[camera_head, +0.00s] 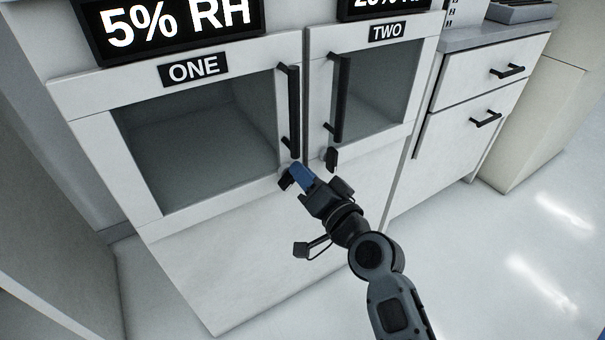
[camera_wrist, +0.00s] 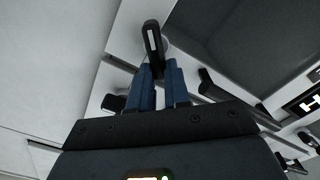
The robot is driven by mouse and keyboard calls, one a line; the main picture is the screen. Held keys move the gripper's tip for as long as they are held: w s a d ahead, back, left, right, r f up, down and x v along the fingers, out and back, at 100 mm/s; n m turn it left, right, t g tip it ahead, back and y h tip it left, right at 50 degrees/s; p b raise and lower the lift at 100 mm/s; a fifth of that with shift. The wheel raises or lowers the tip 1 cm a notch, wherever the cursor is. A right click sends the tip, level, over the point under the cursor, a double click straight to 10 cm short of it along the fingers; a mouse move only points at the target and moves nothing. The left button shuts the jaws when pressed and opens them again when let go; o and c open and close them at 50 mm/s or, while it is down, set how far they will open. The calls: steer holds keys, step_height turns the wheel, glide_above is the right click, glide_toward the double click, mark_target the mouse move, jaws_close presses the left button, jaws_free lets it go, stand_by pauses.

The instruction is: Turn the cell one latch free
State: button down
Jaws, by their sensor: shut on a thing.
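The cell one door (camera_head: 80,135), white with a dark window and a ONE label, looks shut. Its upright black handle (camera_head: 293,110) is on the door's right side. Below the handle, the cell one latch (camera_head: 286,181) is a small black lever, partly hidden by my gripper (camera_head: 298,174). In the wrist view the black latch (camera_wrist: 153,38), with a pale stripe, stands up between the blue fingers of my gripper (camera_wrist: 160,75). The fingers are closed on it. How far the latch is turned cannot be told.
The cell two door (camera_head: 378,45) is close on the right, with its own black handle (camera_head: 340,95) and black latch (camera_head: 331,160). A white drawer cabinet (camera_head: 470,110) stands further right. The floor (camera_head: 480,250) in front is clear.

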steer(key=shift+w+d+f+m+p, duration=0.15)
steer(key=shift+f+m, duration=0.1)
steer(key=shift+m, duration=1.1)
steer(key=shift+d+f+m+p, duration=0.15)
steer(key=shift+f+m, duration=0.1)
steer(key=shift+m, duration=1.15)
steer(key=shift+w+f+m+p, duration=0.15)
steer(key=shift+f+m, duration=0.1)
steer(key=shift+m, duration=1.1)
steer(key=shift+s, duration=0.1)
steer(key=c, duration=1.1)
jaws_free()
steer(key=shift+s, duration=0.1)
steer(key=shift+v, duration=3.8)
steer(key=shift+f, duration=0.1)
